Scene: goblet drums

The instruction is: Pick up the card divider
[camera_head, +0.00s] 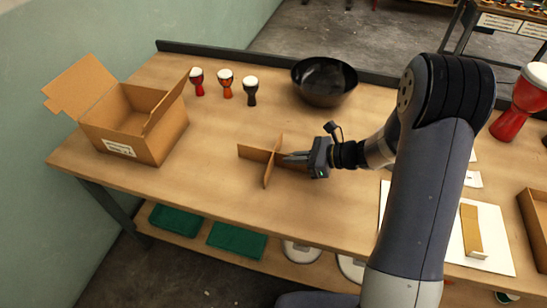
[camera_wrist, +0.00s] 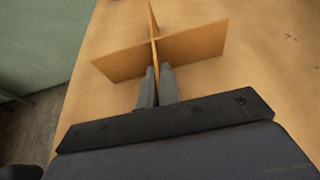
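The card divider (camera_head: 267,160) is two brown cardboard panels crossed in an X, standing upright on the wooden table. It also shows in the wrist view (camera_wrist: 195,46), just ahead of the fingers. My gripper (camera_head: 287,157) is to the right of the divider, low over the table. In the wrist view my gripper's fingers (camera_wrist: 158,70) are close together, one on each side of the near panel, and look shut on it. The contact at the fingertips is small in view. The divider seems to rest on the table.
An open cardboard box (camera_head: 133,120) stands at the left. Three small goblet drums (camera_head: 226,83) and a black bowl (camera_head: 324,81) stand along the back. A white sheet with a card piece (camera_head: 471,231) lies at the right. The table in front of the divider is clear.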

